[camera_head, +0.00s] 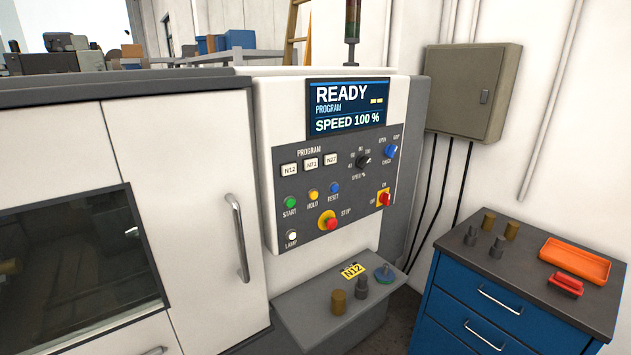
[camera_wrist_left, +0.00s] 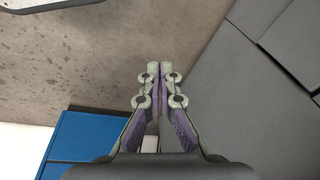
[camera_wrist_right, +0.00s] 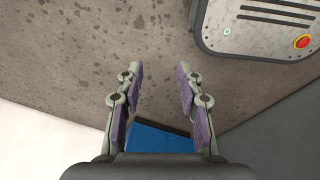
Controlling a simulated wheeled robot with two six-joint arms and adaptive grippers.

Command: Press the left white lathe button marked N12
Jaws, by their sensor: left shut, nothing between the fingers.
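The white button marked N12 (camera_head: 290,169) is the leftmost of three white buttons under the word PROGRAM on the lathe's control panel (camera_head: 262,205). To its right are the white buttons N71 (camera_head: 311,163) and N27 (camera_head: 331,159). The screen (camera_head: 348,107) above reads READY, PROGRAM, SPEED 100 %. Neither gripper shows in the head view. In the left wrist view my left gripper (camera_wrist_left: 159,68) is shut and empty. In the right wrist view my right gripper (camera_wrist_right: 159,70) is open and empty above the floor.
Below the panel a grey shelf (camera_head: 300,310) holds a yellow N12 tag (camera_head: 353,271) and small metal parts. A blue cabinet (camera_head: 450,305) stands at the right with an orange tray (camera_head: 575,260). The lathe door handle (camera_head: 237,238) sticks out left of the panel.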

